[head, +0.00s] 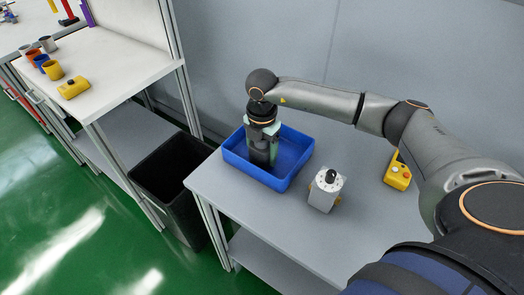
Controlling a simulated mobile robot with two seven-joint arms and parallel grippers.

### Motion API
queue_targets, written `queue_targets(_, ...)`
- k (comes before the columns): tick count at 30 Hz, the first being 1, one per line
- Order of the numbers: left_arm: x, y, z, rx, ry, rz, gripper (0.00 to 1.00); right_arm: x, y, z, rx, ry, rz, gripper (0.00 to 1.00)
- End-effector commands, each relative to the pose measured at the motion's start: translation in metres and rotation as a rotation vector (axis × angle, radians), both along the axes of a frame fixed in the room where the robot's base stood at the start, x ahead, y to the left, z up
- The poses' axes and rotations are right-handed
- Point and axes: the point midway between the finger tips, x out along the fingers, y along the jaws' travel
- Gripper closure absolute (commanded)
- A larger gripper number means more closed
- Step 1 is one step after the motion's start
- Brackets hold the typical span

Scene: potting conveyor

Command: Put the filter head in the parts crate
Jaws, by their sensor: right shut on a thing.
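The parts crate (286,180) is a blue open-topped tray on the grey table. My right gripper (262,160) points down into it, with its lower end inside the walls. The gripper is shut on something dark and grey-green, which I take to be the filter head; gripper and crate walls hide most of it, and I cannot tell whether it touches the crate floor. My left gripper is not in view.
A silver block with a black knob and brass side fittings (326,190) stands right of the crate. A yellow control box (398,172) is farther right. A black bin (170,185) stands left of the table (262,222).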

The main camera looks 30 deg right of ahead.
Motion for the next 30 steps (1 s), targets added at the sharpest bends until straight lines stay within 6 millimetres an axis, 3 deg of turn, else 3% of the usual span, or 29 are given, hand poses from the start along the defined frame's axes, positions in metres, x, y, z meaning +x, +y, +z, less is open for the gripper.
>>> queue_targets(3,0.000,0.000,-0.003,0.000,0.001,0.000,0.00,0.000,0.000,-0.003,0.000,-0.001,-0.001,1.00)
queue_targets(4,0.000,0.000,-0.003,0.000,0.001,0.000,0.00,0.000,0.000,-0.003,0.000,0.000,0.000,0.26)
queue_targets(11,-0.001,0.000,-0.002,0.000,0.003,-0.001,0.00,0.000,0.000,-0.003,0.000,0.000,-0.001,0.00)
queue_targets(22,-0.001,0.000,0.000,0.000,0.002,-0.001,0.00,0.001,0.000,0.007,0.001,-0.003,-0.001,0.00)
queue_targets(30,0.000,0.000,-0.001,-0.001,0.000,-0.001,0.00,0.001,0.000,0.061,0.001,-0.006,0.000,0.00)
